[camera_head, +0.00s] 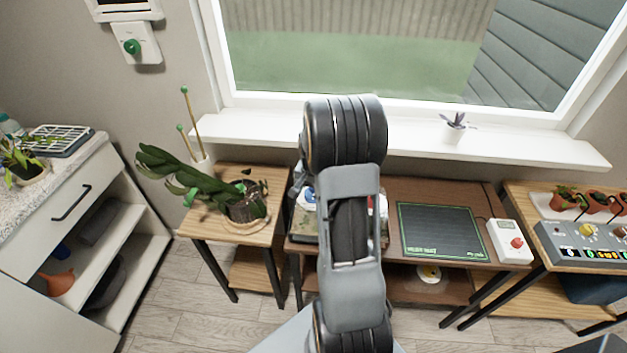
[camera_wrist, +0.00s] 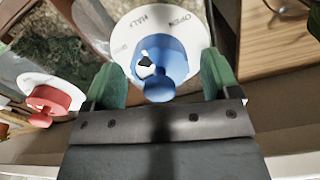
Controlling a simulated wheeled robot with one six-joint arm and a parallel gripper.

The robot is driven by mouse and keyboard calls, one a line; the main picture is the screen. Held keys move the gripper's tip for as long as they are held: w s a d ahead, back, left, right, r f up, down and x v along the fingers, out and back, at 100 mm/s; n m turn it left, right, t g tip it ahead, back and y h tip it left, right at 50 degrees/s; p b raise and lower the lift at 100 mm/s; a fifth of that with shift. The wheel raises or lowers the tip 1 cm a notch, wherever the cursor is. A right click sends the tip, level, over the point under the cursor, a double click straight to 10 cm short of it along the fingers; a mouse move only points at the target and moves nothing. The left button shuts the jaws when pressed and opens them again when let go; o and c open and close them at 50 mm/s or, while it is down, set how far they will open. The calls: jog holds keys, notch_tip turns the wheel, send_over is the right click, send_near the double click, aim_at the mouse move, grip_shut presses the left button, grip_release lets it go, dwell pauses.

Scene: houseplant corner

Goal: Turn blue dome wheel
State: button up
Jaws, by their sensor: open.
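The blue dome wheel (camera_wrist: 172,58) shows in the wrist view, in front of a white round plate (camera_wrist: 128,30) lettered "OPEN" and "HALF". A small black-and-white mark sits on the wheel. My gripper (camera_wrist: 160,88) is open, with one green fingertip to the left of the wheel and one to the right. The wheel lies between and just beyond the fingertips; I cannot tell whether they touch it. In the head view my arm hides most of this spot, and the gripper itself is not visible there.
A red knob (camera_wrist: 48,101) on a white plate is left of my gripper. In the head view, a potted plant (camera_head: 246,207) stands left of my arm. A dark green mat (camera_head: 441,232) and a white box with a red button (camera_head: 511,243) lie right. The window sill (camera_head: 250,131) runs behind.

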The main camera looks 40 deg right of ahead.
notch_tip(320, 180, up, 14)
jog(key=shift+f, duration=0.25)
dwell(0.7)
jog(key=s+a+r+n+t, duration=0.1)
jog(key=s+a+n, duration=0.4)
jog(key=a, duration=0.5)
jog(key=s+a+r+n+t, duration=0.1)
jog(key=s+a+n+t, duration=0.1)
jog(key=s+a+n, duration=0.4)
jog(key=s+a, duration=0.1)
jog(key=a, duration=0.3)
jog(key=shift+s+a+n+t+p, duration=0.25)
jog(key=shift+a+n+t+p, duration=0.05)
jog(key=shift+a+p, duration=0.1)
jog(key=shift+c, duration=0.3)
